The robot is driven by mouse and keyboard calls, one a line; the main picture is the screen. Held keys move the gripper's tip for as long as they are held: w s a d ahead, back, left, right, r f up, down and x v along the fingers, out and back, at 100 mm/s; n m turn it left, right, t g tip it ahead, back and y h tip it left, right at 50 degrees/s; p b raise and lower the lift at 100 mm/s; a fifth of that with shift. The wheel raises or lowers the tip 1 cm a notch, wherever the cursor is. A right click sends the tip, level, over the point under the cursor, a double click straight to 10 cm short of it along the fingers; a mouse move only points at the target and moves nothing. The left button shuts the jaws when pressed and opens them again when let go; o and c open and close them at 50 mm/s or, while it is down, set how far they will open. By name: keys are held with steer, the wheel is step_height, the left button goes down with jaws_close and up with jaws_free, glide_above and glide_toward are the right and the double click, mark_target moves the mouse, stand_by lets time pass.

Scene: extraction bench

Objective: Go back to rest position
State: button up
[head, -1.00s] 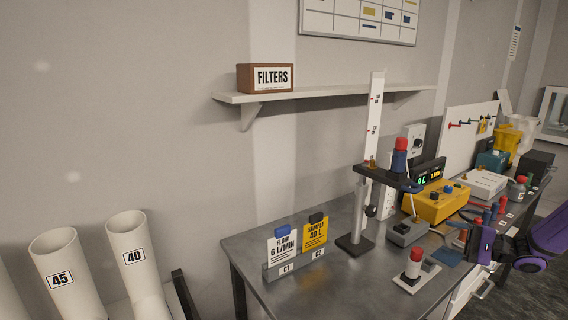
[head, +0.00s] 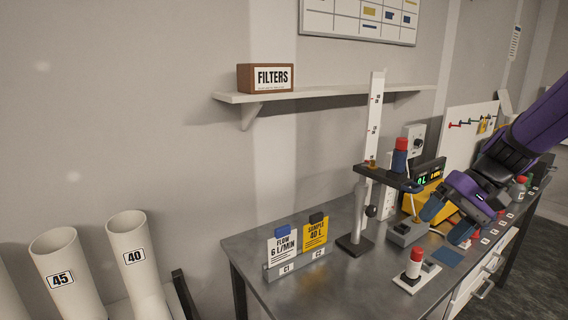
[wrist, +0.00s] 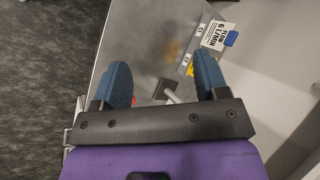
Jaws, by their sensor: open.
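My gripper (head: 446,221) is open above the right part of the metal bench (head: 330,290), with nothing visible between its blue fingertips. In the wrist view my gripper (wrist: 163,84) points down at the bench, its two blue fingers spread wide apart. My purple arm reaches in from the right edge of the head view and hides part of the yellow box (head: 412,199) and things behind it.
A stand with a tall white scale (head: 375,120) holds a red-capped blue piece (head: 400,155). A red-topped white piece (head: 414,263) stands near the front edge. FLOW (head: 283,245) and SAMPLE (head: 315,233) cards stand at left. A shelf with a FILTERS box (head: 266,78) is above.

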steer(key=s+r+n+t+h, duration=0.1)
steer(key=s+r+t+h, duration=0.2)
steer(key=s+r, duration=0.2)
steer(key=s+r+n+t+h, duration=0.1)
steer(key=s+r+t+h, duration=0.2)
steer(key=s, duration=0.9)
step_height(320, 180, up, 2)
steer(key=shift+a+n+h, duration=0.15)
steer(key=shift+n+h, duration=0.25)
steer(key=shift+h, duration=0.2)
